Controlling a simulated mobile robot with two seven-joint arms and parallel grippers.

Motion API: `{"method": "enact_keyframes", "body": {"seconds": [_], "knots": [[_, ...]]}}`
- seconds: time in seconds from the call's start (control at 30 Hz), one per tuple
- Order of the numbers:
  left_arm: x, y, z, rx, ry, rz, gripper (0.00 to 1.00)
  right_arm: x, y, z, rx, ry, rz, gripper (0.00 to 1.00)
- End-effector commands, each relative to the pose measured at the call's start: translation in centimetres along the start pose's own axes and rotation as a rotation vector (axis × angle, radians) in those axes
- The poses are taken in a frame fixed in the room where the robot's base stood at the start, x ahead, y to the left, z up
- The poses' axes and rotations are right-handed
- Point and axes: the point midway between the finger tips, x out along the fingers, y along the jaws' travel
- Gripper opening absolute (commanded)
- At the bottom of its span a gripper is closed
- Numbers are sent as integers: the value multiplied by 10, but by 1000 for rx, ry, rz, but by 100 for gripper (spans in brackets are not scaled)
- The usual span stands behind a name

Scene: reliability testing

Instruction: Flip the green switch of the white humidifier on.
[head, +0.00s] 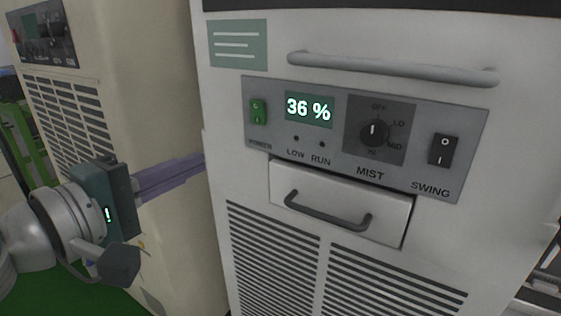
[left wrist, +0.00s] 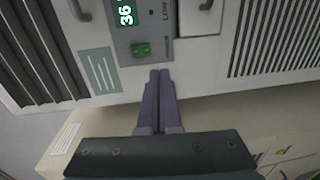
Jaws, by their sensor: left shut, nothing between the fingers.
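The white humidifier (head: 228,166) faces me, with a grey control panel near its top. The small green switch (head: 258,111) is at the panel's left end, above the word POWER. It also shows in the left wrist view (left wrist: 141,49), just beyond my fingertips. I cannot tell surely which way its rocker is tilted. My left gripper (head: 203,161) is shut and empty, its purple fingers pointing at the humidifier's left front edge, lower and to the left of the switch. In the left wrist view the fingertips (left wrist: 159,74) are apart from the switch. My right gripper is not in view.
The panel has a lit 36 % display (head: 309,109), a MIST knob (head: 374,132) and a black SWING switch (head: 443,150). A handle bar (head: 392,69) and a drawer handle (head: 327,212) stick out. A beige cabinet (head: 135,85) stands at the left, behind my left gripper.

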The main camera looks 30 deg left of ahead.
Motion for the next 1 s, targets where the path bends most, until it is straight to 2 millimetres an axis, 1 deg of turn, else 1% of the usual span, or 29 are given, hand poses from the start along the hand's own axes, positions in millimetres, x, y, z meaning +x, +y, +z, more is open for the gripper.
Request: {"method": "enact_keyframes", "body": {"seconds": [0.03,0.2,0.77,0.83,0.87,0.97,1.0], "knots": [[-6,-4,0,1,0,-2,0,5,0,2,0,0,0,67],[-16,-4,0,0,1,0,0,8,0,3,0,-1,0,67],[-17,-3,1,4,-3,-1,0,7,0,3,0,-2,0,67],[-17,-3,10,36,-34,-12,0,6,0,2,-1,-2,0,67],[-18,-3,18,64,-60,-22,0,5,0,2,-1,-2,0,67],[-26,-10,63,242,-214,-87,0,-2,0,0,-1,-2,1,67],[-32,-15,86,348,-298,-126,0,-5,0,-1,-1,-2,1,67]]}}
